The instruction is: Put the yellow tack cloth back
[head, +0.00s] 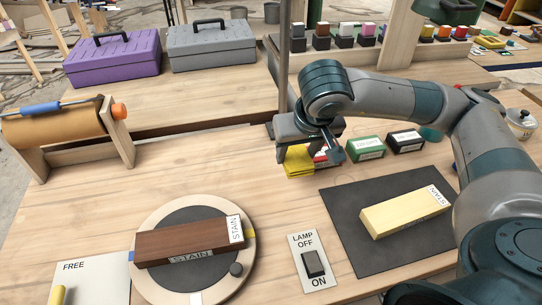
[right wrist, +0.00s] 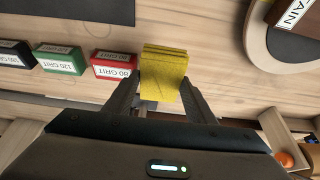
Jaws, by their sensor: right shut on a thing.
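The yellow tack cloth (head: 297,162) is a folded, layered pad near the middle of the bench. My right gripper (head: 312,142) is over it from above and partly hides it. In the right wrist view the tack cloth (right wrist: 163,72) sits between the two fingers of my right gripper (right wrist: 160,92), which are shut on it. I cannot tell whether the cloth touches the bench or is just above it. My left gripper is not in the head view.
Red (right wrist: 117,65), green (head: 366,149) and black (head: 405,141) grit blocks stand in a row beside the cloth. A dark mat (head: 345,210) holds a pale block (head: 405,212). A turntable (head: 165,215) bears a brown stain block (head: 185,242). A lamp switch (head: 313,262) and paper roll (head: 55,125) are nearby.

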